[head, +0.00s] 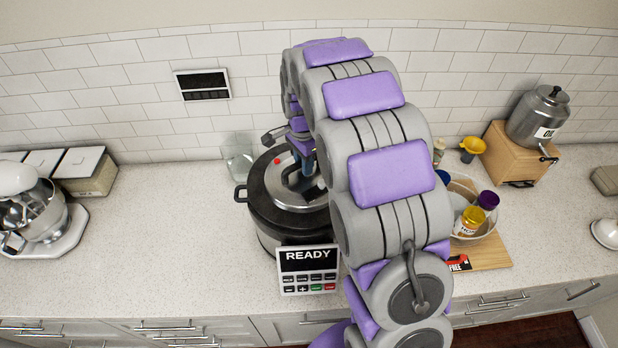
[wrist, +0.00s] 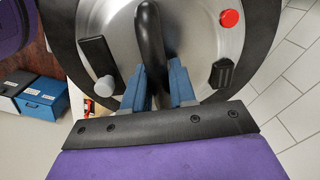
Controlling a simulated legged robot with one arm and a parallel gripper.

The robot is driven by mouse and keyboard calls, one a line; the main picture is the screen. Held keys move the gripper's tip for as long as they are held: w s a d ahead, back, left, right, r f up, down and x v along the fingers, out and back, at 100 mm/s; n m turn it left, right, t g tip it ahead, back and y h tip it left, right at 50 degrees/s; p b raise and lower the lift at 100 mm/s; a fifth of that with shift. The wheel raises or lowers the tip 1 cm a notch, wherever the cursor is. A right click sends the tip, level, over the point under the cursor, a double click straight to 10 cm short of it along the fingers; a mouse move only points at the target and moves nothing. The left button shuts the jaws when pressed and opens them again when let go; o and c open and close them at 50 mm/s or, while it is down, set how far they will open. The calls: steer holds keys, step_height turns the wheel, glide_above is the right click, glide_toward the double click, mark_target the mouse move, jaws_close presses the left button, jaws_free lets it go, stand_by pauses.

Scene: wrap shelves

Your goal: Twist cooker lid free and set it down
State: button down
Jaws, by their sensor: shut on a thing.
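The cooker (head: 262,235) is a dark round pot on the counter, with a panel (head: 307,269) reading READY at its front. Its steel lid (head: 290,190) has a dark rim and sits on top; I cannot tell whether it is locked or loose. In the wrist view the lid (wrist: 205,30) shows a red button (wrist: 229,18), a black handle (wrist: 150,40) and two black side fittings. My gripper (wrist: 160,82) has blue fingers on both sides of the handle and is shut on it. In the head view my arm hides the lid's right part.
A white bowl (head: 487,231) with jars stands on a wooden board (head: 485,255) to the right. A glass (head: 238,162) stands behind the cooker. A mixer (head: 38,215) is at far left. The counter (head: 160,230) between mixer and cooker is clear.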

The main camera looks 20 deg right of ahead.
steer(key=shift+s+r+p, duration=0.1)
steer(key=shift+r+p, duration=0.45)
steer(key=shift+r, duration=1.65)
steer(key=shift+s+f, duration=0.1)
